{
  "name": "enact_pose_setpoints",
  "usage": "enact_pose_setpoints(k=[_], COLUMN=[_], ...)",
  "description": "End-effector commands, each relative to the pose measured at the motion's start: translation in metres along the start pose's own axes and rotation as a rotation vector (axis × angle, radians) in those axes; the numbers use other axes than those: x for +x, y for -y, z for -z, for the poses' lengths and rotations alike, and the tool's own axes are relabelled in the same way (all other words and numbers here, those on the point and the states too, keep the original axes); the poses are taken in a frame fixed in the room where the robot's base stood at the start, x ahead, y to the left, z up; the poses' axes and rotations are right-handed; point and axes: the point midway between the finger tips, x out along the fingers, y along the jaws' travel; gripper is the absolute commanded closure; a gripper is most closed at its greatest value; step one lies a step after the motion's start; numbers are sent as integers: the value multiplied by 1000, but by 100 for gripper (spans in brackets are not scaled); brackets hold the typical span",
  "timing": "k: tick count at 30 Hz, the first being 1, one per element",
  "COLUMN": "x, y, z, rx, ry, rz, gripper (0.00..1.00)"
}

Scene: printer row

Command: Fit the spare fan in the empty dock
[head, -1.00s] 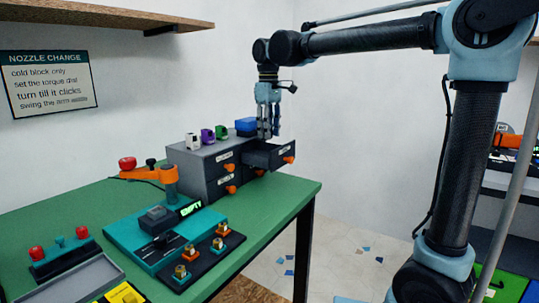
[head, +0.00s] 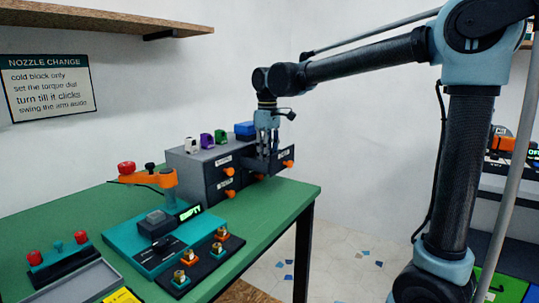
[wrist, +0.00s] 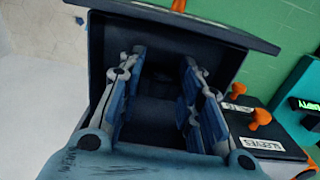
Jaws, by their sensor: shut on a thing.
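My gripper (head: 267,143) reaches down into the pulled-out upper right drawer (head: 262,161) of the grey cabinet. In the wrist view my gripper (wrist: 160,95) has its fingers inside the drawer (wrist: 245,42), shut on a dark thing (wrist: 155,110) between them. The thing is in shadow, so I cannot tell its shape or whether it is the spare fan. A teal station (head: 130,245) on the green table has a small display (head: 190,213) reading EMPTY. I cannot tell if this station holds the fan dock.
White, purple and green pieces (head: 206,140) and a blue box (head: 245,129) sit on the cabinet (head: 200,172). A black strip with several brass nozzles (head: 203,260) lies at the table's front edge. An orange arm (head: 150,180) with a red knob stands behind the station.

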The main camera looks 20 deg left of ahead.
Motion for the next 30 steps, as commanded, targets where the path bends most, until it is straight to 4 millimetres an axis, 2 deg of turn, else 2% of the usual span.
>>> enact_pose_setpoints(k=[2,3,5,15,19,23,30], x=[2,2,2,2,-5,-22,-68], y=[0,0,0,0,0,0,0], z=[0,0,0,0,0,0,-2], rx=[0,0,0,0,0,0,0], ry=[0,0,0,0,0,0,0], rz=[0,0,0,0,0,0,0], gripper=[82,61,47,47,47,47,47])
